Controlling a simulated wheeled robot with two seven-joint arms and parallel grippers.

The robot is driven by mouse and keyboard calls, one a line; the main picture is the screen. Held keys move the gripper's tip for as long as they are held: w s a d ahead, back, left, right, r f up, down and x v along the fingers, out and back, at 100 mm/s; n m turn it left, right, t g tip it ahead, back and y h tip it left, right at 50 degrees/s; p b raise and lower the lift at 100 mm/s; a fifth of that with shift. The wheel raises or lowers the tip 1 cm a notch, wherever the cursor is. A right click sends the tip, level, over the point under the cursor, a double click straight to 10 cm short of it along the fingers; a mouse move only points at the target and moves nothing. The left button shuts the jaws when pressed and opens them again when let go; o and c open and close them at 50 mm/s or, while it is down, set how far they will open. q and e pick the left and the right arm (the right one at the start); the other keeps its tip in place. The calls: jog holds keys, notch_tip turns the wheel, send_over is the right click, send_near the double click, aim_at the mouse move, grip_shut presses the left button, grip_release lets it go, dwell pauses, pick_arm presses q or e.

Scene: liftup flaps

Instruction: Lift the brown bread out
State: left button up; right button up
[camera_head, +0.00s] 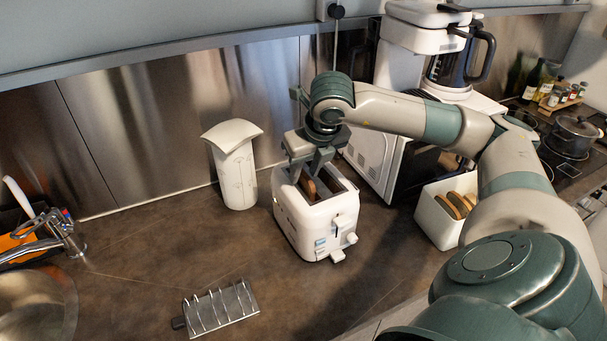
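The white two-slot toaster (303,232) stands upright on the counter. A brown bread slice (308,188) shows at the top of its left slot, mostly hidden inside the toaster. The right slot looks dark, with no bread visible in it. My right gripper (305,174) points down over the left slot, its two fingers apart, one on each side of the bread's top. Whether the fingers touch the bread is too small to tell. My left gripper is not in view.
A metal rack (221,308) lies on the counter in front. A white pitcher-like container (235,170) stands left of the toaster. A white bin with bread slices (437,220) stands to the right, near a microwave (385,150).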

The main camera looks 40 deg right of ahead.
dwell(0.3)
grip_shut()
jog(key=shift+r+b, duration=0.35)
jog(key=shift+r, duration=0.45)
notch_tip(320, 180, up, 8)
jog(key=b, duration=0.1)
jog(key=shift+r+b, duration=0.25)
jog(key=shift+b, duration=0.15)
